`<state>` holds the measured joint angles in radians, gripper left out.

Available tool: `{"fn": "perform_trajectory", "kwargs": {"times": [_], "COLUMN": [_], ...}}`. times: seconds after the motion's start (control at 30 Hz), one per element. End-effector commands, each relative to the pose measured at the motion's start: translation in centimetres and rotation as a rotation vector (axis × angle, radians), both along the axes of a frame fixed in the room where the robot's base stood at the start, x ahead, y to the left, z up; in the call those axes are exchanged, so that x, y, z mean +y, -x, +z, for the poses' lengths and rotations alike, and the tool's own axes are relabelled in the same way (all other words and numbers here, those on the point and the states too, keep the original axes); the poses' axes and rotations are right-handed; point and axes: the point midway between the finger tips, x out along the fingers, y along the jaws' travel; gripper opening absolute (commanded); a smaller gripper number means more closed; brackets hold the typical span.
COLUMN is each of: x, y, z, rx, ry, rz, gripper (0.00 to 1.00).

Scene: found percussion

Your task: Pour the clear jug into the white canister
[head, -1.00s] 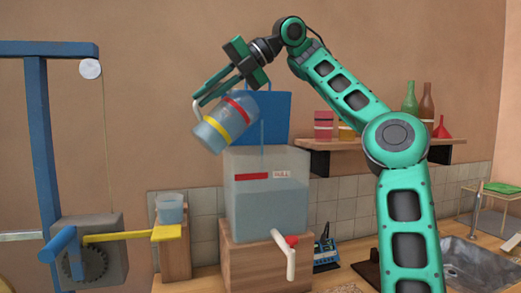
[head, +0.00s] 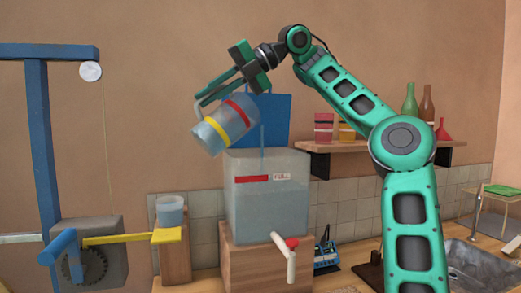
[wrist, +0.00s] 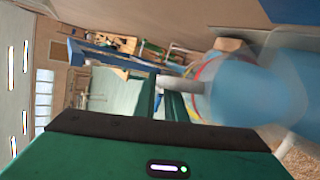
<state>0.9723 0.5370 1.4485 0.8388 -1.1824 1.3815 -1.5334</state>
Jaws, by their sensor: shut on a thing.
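The clear jug (head: 226,124), bluish with a red and a yellow band, is held in the air, tilted with its yellow-banded end down and left. My gripper (head: 203,100) is shut on its pale handle. In the wrist view the jug (wrist: 245,90) is a blurred blue shape at the right, with its white handle between my green fingers. I cannot make out a white canister. Below and right of the jug stands a large translucent tank (head: 262,208) with a red mark and a "FULL" label. A thin bluish streak shows above the tank. Whether the jug pours is unclear.
A blue panel (head: 272,108) rises behind the jug. A small clear cup (head: 170,210) stands on a wooden post, beside a yellow bar (head: 130,238). A blue frame (head: 42,140) stands left. A shelf (head: 375,147) with pots and bottles is behind my arm.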

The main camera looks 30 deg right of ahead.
Motion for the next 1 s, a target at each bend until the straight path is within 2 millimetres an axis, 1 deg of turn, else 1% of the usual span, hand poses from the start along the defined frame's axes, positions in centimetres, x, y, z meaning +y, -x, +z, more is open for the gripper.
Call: {"fn": "perform_trajectory", "kwargs": {"times": [0.43, 1.0], "x": [-0.18, -0.46], "y": [0.05, 0.03], "z": [0.23, 0.0], "rx": [-0.001, 0.001], "ry": [-0.028, -0.057], "rz": [0.0, 0.0], "gripper": [0.0, 0.0]}}
